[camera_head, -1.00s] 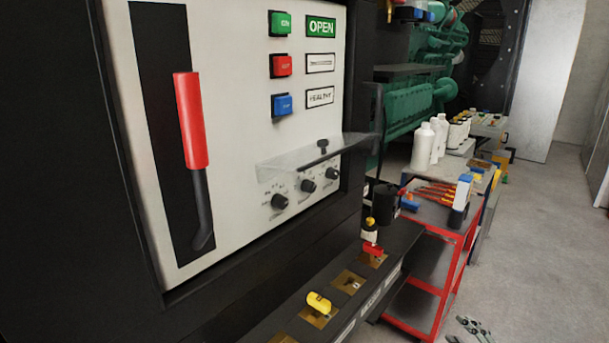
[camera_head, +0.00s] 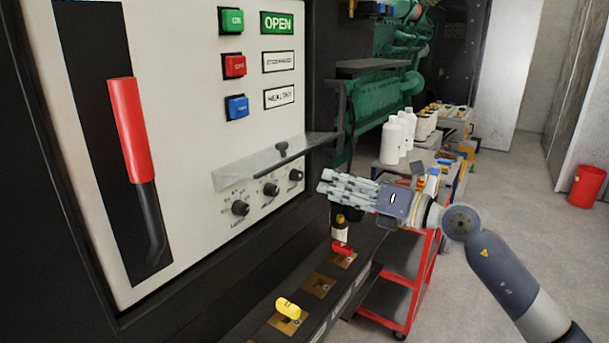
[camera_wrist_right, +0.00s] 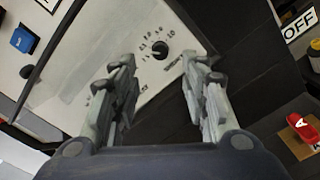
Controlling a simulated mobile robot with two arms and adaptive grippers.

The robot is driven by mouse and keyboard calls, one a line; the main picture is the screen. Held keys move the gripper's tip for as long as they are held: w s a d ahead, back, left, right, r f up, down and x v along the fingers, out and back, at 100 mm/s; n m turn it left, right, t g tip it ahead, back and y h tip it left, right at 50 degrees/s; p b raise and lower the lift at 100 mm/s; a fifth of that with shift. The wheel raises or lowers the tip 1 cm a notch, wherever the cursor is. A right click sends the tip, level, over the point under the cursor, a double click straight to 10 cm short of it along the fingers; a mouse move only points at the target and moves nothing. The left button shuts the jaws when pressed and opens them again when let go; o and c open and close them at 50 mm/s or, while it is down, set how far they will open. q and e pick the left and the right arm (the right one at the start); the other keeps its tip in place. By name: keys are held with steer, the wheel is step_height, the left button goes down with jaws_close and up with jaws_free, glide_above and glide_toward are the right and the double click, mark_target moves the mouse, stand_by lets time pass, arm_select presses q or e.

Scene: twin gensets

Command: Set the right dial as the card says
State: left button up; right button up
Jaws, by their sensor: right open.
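The panel carries a row of three black dials below a clear tilted cover (camera_head: 262,160). The right dial (camera_head: 296,174) is the farthest along the row, close to the panel's edge. My right gripper (camera_head: 322,187) is open and empty, pointing left, with its fingertips just right of that dial and apart from it. In the right wrist view, a black dial (camera_wrist_right: 161,50), seemingly the right one, shows beyond and between the open fingers (camera_wrist_right: 160,65). Its exact setting is too small to read. I cannot make out a card. My left gripper is out of view.
A red-handled lever (camera_head: 130,130) and green, red and blue buttons (camera_head: 236,65) are on the panel. Below is a ledge with yellow (camera_head: 288,307) and red (camera_head: 341,248) keys. A red trolley (camera_head: 412,285) stands behind the gripper. Floor at right is free around a red bin (camera_head: 587,185).

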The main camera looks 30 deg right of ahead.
mark_target(301, 176)
steer(key=p+x, duration=0.2)
steer(key=x, duration=0.4)
steer(key=shift+w+r+p, duration=0.1)
steer(key=shift+r+p, duration=0.05)
steer(key=shift+p, duration=0.15)
steer(key=shift+x, duration=0.85)
jaws_close()
